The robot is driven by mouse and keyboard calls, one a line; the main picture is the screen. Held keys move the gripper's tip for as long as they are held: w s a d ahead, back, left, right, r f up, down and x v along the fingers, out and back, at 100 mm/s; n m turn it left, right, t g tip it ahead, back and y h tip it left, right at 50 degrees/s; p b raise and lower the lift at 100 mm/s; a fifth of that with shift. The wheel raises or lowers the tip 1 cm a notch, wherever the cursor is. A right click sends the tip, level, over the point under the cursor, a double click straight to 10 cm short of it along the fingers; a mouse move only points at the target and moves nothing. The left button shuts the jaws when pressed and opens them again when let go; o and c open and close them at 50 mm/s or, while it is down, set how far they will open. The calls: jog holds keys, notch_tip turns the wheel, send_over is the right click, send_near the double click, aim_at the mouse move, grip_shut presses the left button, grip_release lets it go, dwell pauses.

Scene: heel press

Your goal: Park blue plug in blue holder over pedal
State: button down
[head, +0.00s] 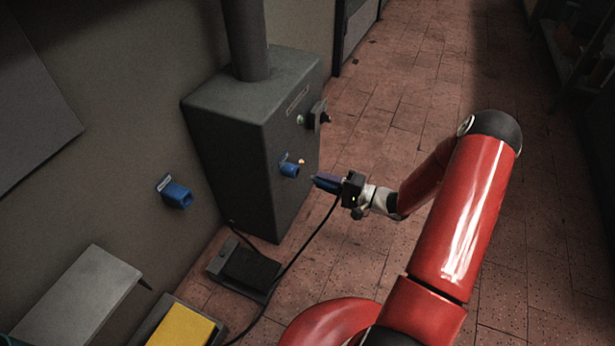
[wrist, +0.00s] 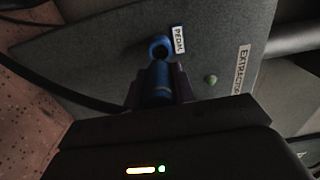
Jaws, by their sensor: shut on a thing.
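My gripper (head: 338,184) is shut on the blue plug (head: 326,182), which points left toward the grey cabinet. In the wrist view the plug (wrist: 158,82) sits between the two fingers. In the head view a small gap separates it from the blue socket (head: 291,169) on the cabinet face. That socket (wrist: 160,46) shows just past the plug in the wrist view, beside a PEDAL label (wrist: 178,40). The blue holder (head: 176,194) is on the wall, left of the cabinet, under a small label. The black pedal (head: 244,268) lies on the floor below.
The grey cabinet (head: 232,150) carries a black fitting (head: 318,115) and an EXTRACTOR label (wrist: 242,70). A black cable (head: 292,262) hangs from the plug to the floor. A grey panel (head: 82,296) and a yellow block (head: 181,327) stand lower left. Floor at right is clear.

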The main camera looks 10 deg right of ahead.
jog(key=shift+s+d, duration=0.15)
jog(key=shift+d, duration=0.05)
dwell(0.4)
jog(key=s+a+r+p, duration=0.1)
jog(key=s+a+p, duration=0.1)
jog(key=s+a, duration=0.4)
jog(key=s+a+r+p, duration=0.1)
jog(key=s+a+p, duration=0.1)
jog(key=s+a, duration=0.5)
jog(key=shift+s+p, duration=0.4)
jog(key=shift+s, duration=2)
